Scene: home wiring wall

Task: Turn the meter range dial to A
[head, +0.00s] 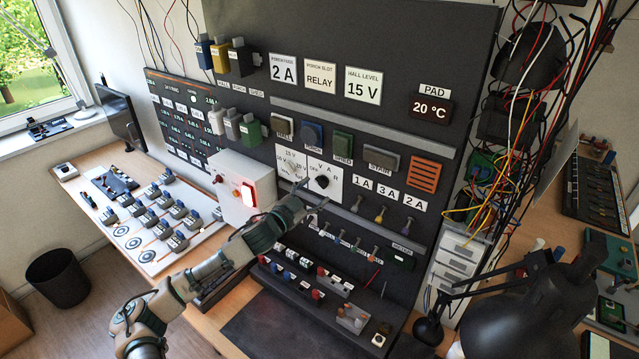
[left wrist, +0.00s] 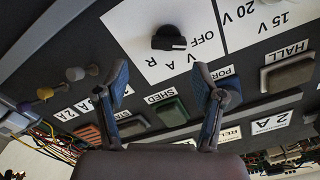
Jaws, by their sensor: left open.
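The meter range dial is a black knob (head: 322,182) on a white plate marked OFF, V, A and R. It also shows near the top of the left wrist view (left wrist: 168,38), where its pointer end faces the OFF mark. My right gripper is not in view.
A second white plate (head: 291,165) with voltage marks sits left of the dial. A white box with a red switch (head: 249,194) stands near my left forearm. Coloured toggles (head: 380,213) hang right of the dial, and label switches (head: 343,146) line the panel above it.

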